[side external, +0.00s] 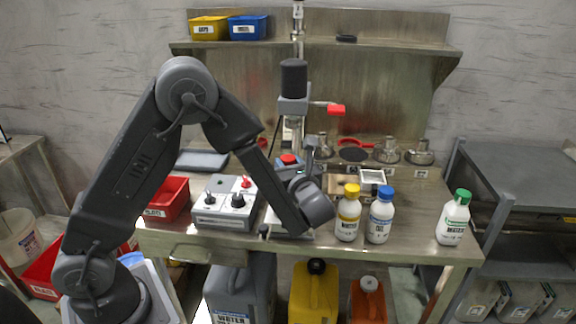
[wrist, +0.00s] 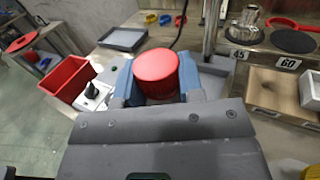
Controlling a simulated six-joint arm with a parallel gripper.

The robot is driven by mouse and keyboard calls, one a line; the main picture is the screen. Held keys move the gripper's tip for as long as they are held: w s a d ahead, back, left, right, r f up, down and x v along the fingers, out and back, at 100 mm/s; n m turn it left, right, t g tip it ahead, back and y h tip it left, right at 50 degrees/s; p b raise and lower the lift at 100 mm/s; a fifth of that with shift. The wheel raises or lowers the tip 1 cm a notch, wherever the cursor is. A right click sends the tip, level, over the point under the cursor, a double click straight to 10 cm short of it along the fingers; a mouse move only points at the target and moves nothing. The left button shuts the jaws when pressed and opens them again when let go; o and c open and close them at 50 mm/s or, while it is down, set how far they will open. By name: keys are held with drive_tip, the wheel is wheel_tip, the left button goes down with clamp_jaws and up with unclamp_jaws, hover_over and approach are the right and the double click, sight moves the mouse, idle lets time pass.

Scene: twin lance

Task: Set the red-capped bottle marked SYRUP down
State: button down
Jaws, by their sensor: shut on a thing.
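The red-capped bottle shows only its red cap in the side external view (side external: 288,159) and in the wrist view (wrist: 157,70). Its body and any SYRUP label are hidden behind my gripper and arm. My gripper (side external: 291,168) is shut on it, with a blue finger on either side of the cap in the wrist view. It is over the middle of the steel bench (side external: 410,205), in front of the upright stand with the black-topped column (side external: 293,78). I cannot tell whether the bottle's base touches anything.
A yellow-capped bottle (side external: 348,215), a blue-capped bottle (side external: 380,217) and a green-capped bottle (side external: 454,220) stand upright on the bench's right front. A control box (side external: 225,205) and a red bin (side external: 168,198) are at left. Metal weights (side external: 387,151) stand at the back right.

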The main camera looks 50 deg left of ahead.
drive_tip(key=shift+f, duration=0.1)
drive_tip(key=c, duration=0.7)
unclamp_jaws()
drive_tip(key=shift+c, duration=0.2)
